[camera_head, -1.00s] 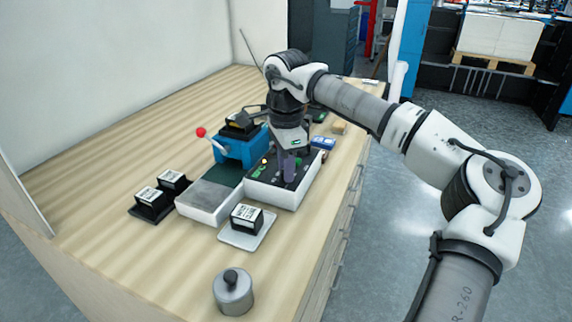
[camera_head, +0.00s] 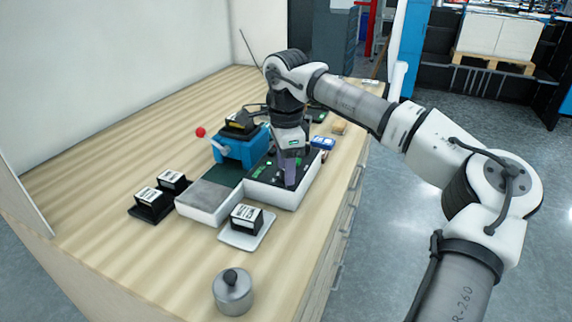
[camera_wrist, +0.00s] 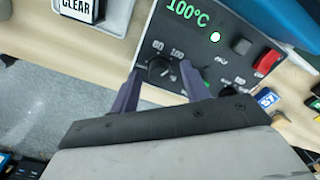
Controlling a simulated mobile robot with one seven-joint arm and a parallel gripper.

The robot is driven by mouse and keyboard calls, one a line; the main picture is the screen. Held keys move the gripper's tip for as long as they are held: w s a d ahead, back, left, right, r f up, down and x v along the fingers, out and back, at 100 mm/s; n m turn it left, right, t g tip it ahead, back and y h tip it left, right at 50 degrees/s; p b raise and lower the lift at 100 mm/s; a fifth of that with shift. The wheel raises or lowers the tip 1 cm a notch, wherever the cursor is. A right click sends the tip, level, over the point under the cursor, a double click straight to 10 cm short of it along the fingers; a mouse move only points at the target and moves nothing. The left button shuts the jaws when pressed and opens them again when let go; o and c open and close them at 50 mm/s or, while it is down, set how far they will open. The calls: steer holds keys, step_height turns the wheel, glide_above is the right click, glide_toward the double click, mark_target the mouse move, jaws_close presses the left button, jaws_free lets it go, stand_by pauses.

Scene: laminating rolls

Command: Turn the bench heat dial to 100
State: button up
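The heat dial (camera_wrist: 159,68) is a dark round knob on the black bench panel (camera_wrist: 200,55), with marks around it including 60 and 100. The green display (camera_wrist: 187,14) above it reads 100°C, and a light (camera_wrist: 215,37) beside it glows green-white. My gripper (camera_wrist: 163,75) has its two purple fingers spread on either side of the dial, with visible gaps to the knob. I cannot tell the knob's exact pointer direction. In the head view my gripper (camera_head: 290,182) is low over the panel of the white bench unit (camera_head: 272,193), and hides the dial.
A red button (camera_wrist: 266,62) and a grey one (camera_wrist: 242,46) sit right of the display. A blue press (camera_head: 241,150) stands behind the unit. A labelled black block (camera_head: 246,218) on a white tray and a metal weight (camera_head: 232,292) are nearer.

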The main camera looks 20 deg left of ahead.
step_height(320, 180, up, 14)
stand_by(0.6)
steer(key=shift+f, duration=0.1)
